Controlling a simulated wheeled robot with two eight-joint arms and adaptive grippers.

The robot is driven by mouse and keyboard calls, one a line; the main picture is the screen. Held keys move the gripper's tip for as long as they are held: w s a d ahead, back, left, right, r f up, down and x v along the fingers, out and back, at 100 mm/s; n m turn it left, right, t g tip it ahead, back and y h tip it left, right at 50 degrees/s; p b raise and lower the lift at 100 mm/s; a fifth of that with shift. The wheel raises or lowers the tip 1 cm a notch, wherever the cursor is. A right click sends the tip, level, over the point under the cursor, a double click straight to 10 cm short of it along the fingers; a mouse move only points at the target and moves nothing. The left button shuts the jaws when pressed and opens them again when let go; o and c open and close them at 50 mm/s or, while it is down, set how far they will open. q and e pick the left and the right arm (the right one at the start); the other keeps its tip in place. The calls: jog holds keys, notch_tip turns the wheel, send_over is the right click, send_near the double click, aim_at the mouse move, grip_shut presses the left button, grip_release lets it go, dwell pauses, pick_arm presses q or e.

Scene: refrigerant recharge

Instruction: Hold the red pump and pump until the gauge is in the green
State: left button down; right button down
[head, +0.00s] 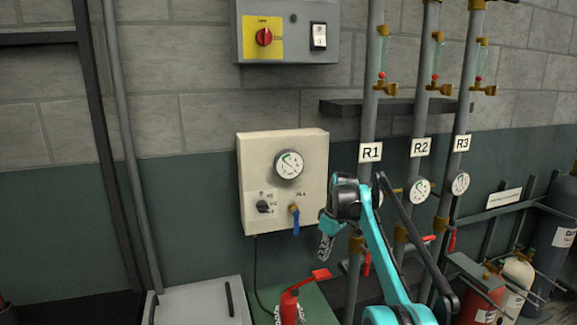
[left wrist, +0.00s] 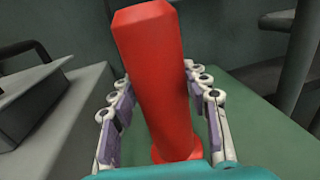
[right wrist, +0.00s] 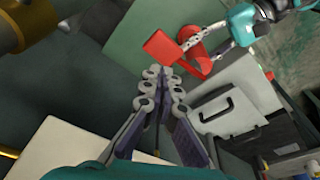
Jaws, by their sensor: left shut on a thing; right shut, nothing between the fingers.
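The red pump (head: 289,308) stands upright on a green surface at the bottom of the head view, its flat red handle (head: 312,278) sticking out to the upper right. My left gripper (left wrist: 157,78) is shut around the red pump body (left wrist: 155,60), one finger on each side. The right wrist view shows the pump handle (right wrist: 162,47) just beyond my right fingertips. My right gripper (head: 327,246) points down above the handle, shut and empty; its closed fingers also show in the right wrist view (right wrist: 163,76). A round gauge (head: 289,165) sits on the cream box; its needle is too small to read.
The cream box (head: 253,190) also carries a black knob and a blue-handled valve (head: 295,220). Pipes labelled R1 (head: 370,152), R2 and R3 stand right of it. A grey case (head: 195,305) is left of the pump. Cylinders (head: 478,300) stand at right.

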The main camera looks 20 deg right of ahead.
aim_at(323, 273)
jog(key=shift+r, duration=0.9)
jog(key=shift+f, duration=2.9)
jog(key=shift+f, duration=0.1)
pick_arm(q)
jog(key=shift+d, duration=0.1)
pick_arm(e)
jog(key=shift+f, duration=2.2)
jog(key=shift+r, duration=4.3)
pick_arm(q)
jog(key=c, duration=0.7)
grip_release()
jog(key=shift+s, duration=0.15)
